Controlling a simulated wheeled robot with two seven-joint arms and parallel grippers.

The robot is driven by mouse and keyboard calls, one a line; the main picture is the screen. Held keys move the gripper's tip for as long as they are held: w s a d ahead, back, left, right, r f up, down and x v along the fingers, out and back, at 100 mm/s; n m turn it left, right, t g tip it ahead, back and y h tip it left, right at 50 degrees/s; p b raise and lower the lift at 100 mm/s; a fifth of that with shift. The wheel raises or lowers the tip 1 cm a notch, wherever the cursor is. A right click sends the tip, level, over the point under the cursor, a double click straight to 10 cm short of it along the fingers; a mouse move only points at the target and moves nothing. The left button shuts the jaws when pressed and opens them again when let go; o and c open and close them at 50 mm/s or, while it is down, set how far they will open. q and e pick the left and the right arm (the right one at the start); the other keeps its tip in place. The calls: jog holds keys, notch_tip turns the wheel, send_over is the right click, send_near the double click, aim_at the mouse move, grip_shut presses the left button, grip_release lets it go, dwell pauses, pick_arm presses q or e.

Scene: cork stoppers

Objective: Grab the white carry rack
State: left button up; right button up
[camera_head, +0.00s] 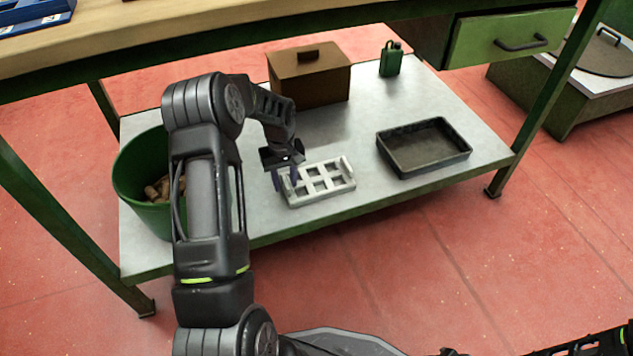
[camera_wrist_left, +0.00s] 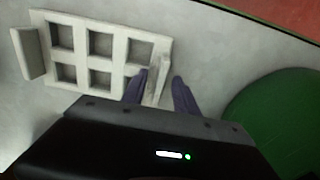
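The white carry rack (camera_head: 322,184) lies flat on the grey lower shelf, with square openings and a raised wall at each end. In the left wrist view the rack (camera_wrist_left: 78,50) fills the upper left. My left gripper (camera_head: 285,178) reaches down at the rack's left end. In the left wrist view its two dark fingers (camera_wrist_left: 160,90) are apart, one on each side of the rack's near end wall, with a narrow gap showing. The fingers partly hide that end.
A green bucket (camera_head: 143,172) with corks (camera_head: 158,190) stands left of the rack, partly behind my arm. A brown lidded box (camera_head: 310,78) and a green can (camera_head: 391,60) stand behind. A dark tray (camera_head: 424,148) lies to the right.

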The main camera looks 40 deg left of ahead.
pick_arm(q)
grip_shut()
dwell(0.4)
dwell(1.1)
